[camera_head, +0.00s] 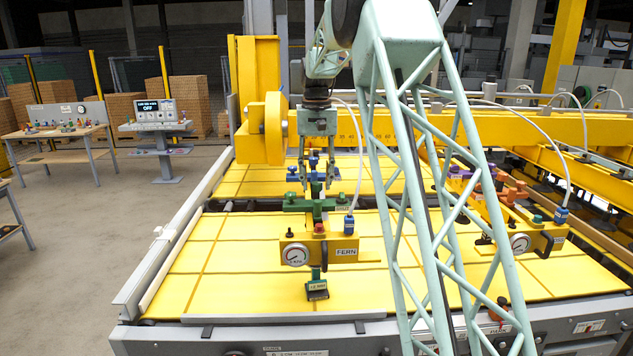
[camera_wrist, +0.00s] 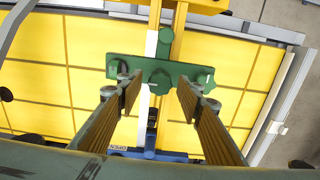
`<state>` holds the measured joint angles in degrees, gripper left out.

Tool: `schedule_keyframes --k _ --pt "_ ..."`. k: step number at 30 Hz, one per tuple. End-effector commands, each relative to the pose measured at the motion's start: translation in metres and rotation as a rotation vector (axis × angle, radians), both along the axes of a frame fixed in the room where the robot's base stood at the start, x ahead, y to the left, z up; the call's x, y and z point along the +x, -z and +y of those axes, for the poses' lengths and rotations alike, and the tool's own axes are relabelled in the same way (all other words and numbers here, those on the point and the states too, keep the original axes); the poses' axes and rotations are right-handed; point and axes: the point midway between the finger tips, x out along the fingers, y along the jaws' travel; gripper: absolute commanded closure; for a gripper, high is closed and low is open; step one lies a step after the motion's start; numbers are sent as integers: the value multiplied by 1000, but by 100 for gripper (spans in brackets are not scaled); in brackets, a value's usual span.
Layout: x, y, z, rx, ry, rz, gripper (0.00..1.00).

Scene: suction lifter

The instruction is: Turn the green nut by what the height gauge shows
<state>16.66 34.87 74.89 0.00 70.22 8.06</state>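A green cross-shaped piece with rounded ends, which I take for the green nut (camera_head: 298,204), sits on an upright post above the yellow block labelled FERN (camera_head: 346,252). In the wrist view the green piece (camera_wrist: 135,67) spans the middle. My gripper (camera_head: 317,178) is open and empty just above it; in the wrist view its fingers (camera_wrist: 158,94) stand apart. I cannot tell whether they touch it. A small dark foot with a green label (camera_head: 317,287) stands below the block; it may be the height gauge, but its reading is too small. A round dial (camera_head: 295,255) is on the block.
A blue piece (camera_head: 309,170) is behind my gripper. Orange and purple pieces (camera_head: 489,190) stand on the yellow frame at right, with white hoses arching above. Yellow panels (camera_head: 205,255) lie flat around the post. A screen reading OFF (camera_head: 157,110) stands at left.

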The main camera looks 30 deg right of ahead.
Motion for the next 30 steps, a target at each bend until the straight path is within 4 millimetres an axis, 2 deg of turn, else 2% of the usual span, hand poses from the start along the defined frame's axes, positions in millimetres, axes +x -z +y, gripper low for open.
schedule_keyframes --k 7,14,30 --pt "0 -3 0 0 0 0 66" --pt "1 -18 0 -1 0 -2 66" --pt "1 -93 0 -1 0 -2 66"
